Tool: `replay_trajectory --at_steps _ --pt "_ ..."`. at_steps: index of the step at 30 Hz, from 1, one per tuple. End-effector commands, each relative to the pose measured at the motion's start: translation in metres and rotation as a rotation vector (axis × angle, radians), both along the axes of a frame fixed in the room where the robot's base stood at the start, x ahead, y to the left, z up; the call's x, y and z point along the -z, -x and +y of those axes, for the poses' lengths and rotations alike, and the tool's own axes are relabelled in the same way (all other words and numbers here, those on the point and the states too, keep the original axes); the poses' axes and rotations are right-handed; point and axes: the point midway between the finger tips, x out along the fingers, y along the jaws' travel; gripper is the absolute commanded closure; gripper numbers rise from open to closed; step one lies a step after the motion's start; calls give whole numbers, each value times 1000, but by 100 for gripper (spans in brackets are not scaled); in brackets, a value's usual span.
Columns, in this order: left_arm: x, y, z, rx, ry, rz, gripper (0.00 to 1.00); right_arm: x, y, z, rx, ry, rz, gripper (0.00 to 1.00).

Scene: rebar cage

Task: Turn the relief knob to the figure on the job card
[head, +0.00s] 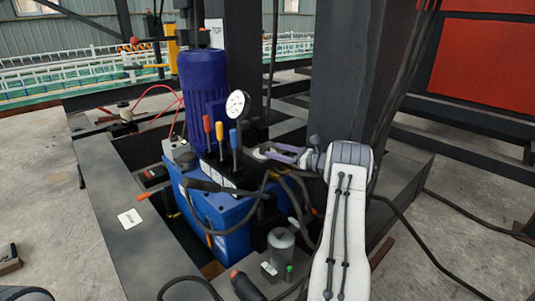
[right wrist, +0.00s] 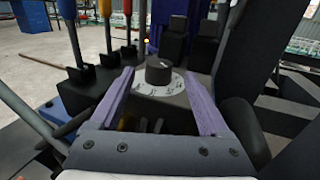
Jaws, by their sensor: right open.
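The relief knob (right wrist: 158,71) is a dark round knob with a pale pointer mark on a white dial plate (right wrist: 162,86) with printed marks, too small to read. My right gripper (right wrist: 159,75) is open, its two purple fingers either side of the knob and apart from it in the right wrist view. In the head view the right gripper (head: 264,152) reaches in from the right beside the power unit and mostly hides the knob. A white card (head: 130,218), perhaps the job card, lies on the dark frame at left; its print is unreadable.
A blue hydraulic unit (head: 225,208) with a blue motor (head: 203,95) stands in a dark frame. Levers with red (head: 206,124), yellow and blue handles and a round gauge (head: 237,104) stand close to the gripper. A dark column (head: 345,75) rises behind my right arm. Hoses surround the unit.

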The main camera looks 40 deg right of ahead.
Motion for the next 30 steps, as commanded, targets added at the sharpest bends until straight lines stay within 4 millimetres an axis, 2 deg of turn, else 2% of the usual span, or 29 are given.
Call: replay_trajectory --at_steps 3,6,17,18,20,21,23,24,30 --pt "8 0 0 0 0 0 50 2 -18 9 -3 2 -1 20" --pt "11 0 0 0 0 0 50 2 -28 14 -4 1 0 20" --pt "12 0 0 0 0 0 50 0 -35 17 -3 0 1 20" --pt "12 0 0 0 0 0 50 0 -35 17 -3 0 1 24" --pt "12 0 0 0 0 0 50 0 -35 18 -4 0 1 47" --pt "12 0 0 0 0 0 50 0 -35 18 -4 0 1 62" --pt "12 0 0 0 0 0 50 0 -35 18 -4 0 1 85" --pt "12 0 0 0 0 0 50 0 -35 18 -4 0 1 100" --pt "10 0 0 0 0 0 50 -1 -35 18 5 -1 1 100"
